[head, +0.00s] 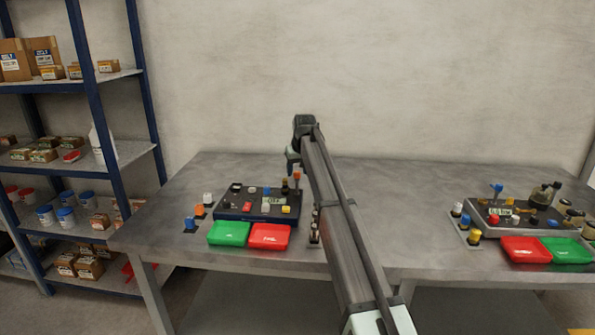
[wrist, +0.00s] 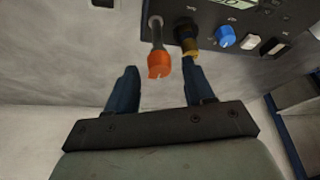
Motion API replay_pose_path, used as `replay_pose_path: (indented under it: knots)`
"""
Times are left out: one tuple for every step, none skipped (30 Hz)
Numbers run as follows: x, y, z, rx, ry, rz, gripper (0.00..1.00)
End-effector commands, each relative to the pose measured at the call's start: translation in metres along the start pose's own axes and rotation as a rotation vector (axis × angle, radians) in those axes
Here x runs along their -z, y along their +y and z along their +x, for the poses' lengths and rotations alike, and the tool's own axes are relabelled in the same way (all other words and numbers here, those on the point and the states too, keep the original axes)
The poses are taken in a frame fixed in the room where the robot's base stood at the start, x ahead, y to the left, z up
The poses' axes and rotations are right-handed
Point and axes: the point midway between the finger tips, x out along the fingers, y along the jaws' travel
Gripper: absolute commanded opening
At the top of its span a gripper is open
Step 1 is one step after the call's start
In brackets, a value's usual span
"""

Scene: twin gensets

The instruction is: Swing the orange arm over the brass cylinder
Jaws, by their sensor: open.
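The orange arm (wrist: 158,66) is a grey rod with an orange end, standing out from the dark panel in the wrist view. In the head view its orange end (head: 297,176) shows at the panel's back right corner. The brass cylinder (wrist: 190,47), with a dark upper part, stands just right of the rod in the wrist view, apart from the orange end. My gripper (wrist: 161,72) is open, its fingers either side of the orange end in the picture; contact cannot be told. The right fingertip overlaps the cylinder's lower edge. In the head view my gripper (head: 292,160) is small and partly hidden.
The dark blue panel (head: 232,213) bears several knobs and a display. Green (head: 229,233) and red (head: 270,236) trays lie in front. A second panel (head: 480,208) with trays stands right. Shelves (head: 75,80) stand left.

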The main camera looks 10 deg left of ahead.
Motion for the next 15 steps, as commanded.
replay_pose_path:
  knots:
    - [0.0002,-0.0001,0.0027,0.0,0.0,0.0,0.53]
    - [0.0002,-0.0001,0.0038,0.0,0.0,0.0,0.53]
    - [0.0001,-0.0001,0.0049,0.0,0.0,0.0,0.53]
    - [0.0001,-0.0001,0.0054,0.0,0.001,0.0,0.53]
    - [0.0001,-0.0001,0.0059,0.0,0.001,0.0,0.53]
    - [0.0001,-0.0001,0.0062,0.0,0.001,0.0,0.53]
    - [0.0001,-0.0001,0.0063,0.0,0.001,0.0,0.53]
    - [0.0001,-0.0001,0.0063,0.0,0.0,0.0,0.53]
    - [0.0,-0.0001,0.0063,0.0,0.0,0.0,0.53]
    - [0.0,-0.0001,0.0063,0.0,0.0,0.0,0.53]
    - [0.0,-0.0001,0.0062,0.0,0.0,0.0,0.53]
    - [0.0,-0.0001,0.0062,0.0,0.0,0.0,0.53]
    - [0.0,0.0,0.0062,0.0,0.0,0.0,0.51]
    - [0.0,0.0,0.0062,0.0,0.0,0.0,0.48]
    - [0.0,-0.0001,0.0062,0.0,0.0,0.0,0.44]
